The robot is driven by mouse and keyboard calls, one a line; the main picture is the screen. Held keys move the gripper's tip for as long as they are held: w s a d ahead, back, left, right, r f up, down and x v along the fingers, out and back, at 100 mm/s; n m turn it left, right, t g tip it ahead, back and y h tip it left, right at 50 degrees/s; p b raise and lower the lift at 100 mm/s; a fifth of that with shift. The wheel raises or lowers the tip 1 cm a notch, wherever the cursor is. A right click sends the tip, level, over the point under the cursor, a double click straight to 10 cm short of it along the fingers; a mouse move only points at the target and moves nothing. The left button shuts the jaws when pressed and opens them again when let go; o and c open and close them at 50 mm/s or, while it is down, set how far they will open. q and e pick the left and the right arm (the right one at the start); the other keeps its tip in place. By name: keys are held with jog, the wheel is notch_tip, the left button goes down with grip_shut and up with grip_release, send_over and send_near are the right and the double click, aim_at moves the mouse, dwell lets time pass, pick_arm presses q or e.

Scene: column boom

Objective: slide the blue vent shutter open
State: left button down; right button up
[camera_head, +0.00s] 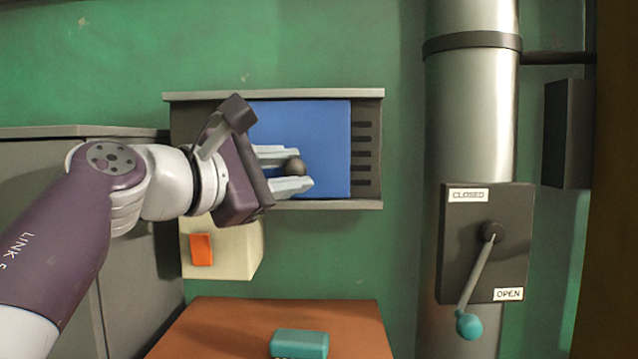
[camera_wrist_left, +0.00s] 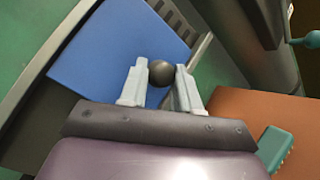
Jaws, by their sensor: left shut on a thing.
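The blue vent shutter (camera_head: 325,140) is a flat panel between two grey rails on the green wall in the head view. Dark vent slots show to its right. The shutter also shows in the left wrist view (camera_wrist_left: 105,55). My left gripper (camera_head: 295,172) comes in from the left and is shut on the shutter's round dark knob (camera_head: 295,166). In the left wrist view the knob (camera_wrist_left: 161,72) sits between the two fingertips. The shutter's left part is hidden behind my gripper. My right gripper is not in view.
A metal column (camera_head: 470,110) stands to the right, with a dark lever plate (camera_head: 510,260) marked CLOSED and OPEN. A cream box with an orange switch (camera_head: 201,249) is below the vent. A grey cabinet (camera_head: 130,260) stands left.

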pick_arm(q)
jog(key=a, duration=0.5)
jog(key=shift+a+b, duration=0.1)
jog(key=shift+b, duration=0.2)
jog(key=shift+d, duration=0.2)
jog(key=c, duration=0.8)
grip_release()
jog(key=shift+d, duration=0.1)
jog(key=b+v, duration=0.4)
jog(key=v, duration=0.8)
jog(key=shift+s+a+b, duration=0.3)
jog(key=shift+b, duration=0.1)
